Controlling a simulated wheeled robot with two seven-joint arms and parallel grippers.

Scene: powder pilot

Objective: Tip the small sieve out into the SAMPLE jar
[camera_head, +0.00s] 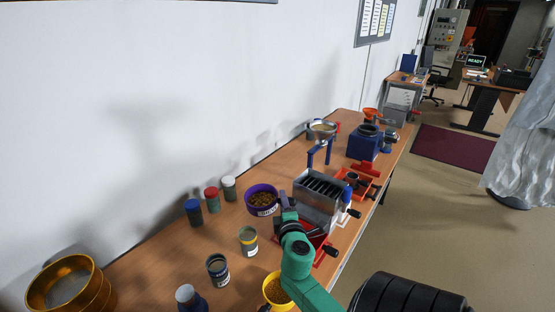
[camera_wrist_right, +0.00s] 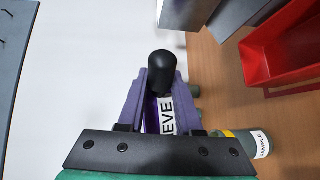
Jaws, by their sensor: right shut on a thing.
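The small purple sieve (camera_head: 262,209) holds brown granules and looks about level in the head view. Its white label, partly hidden, ends in "EVE" in the right wrist view (camera_wrist_right: 167,116). My right gripper (camera_head: 285,204) is shut on the sieve's black handle (camera_wrist_right: 162,68), at the sieve's right side. The SAMPLE jar (camera_wrist_right: 234,142), with a yellow band and white label, stands upright on the bench; in the head view the yellow-banded jar (camera_head: 248,243) is nearer me than the sieve. The sieve appears raised above the bench and is not over this jar. My left gripper is out of view.
A metal slotted box (camera_head: 318,205) with red trays stands close right of the sieve. Capped jars (camera_head: 212,202) line the wall side. A dark-banded jar (camera_head: 218,271), a yellow bowl (camera_head: 268,300) and a large brass sieve (camera_head: 95,290) are nearer. Some bench at left is bare.

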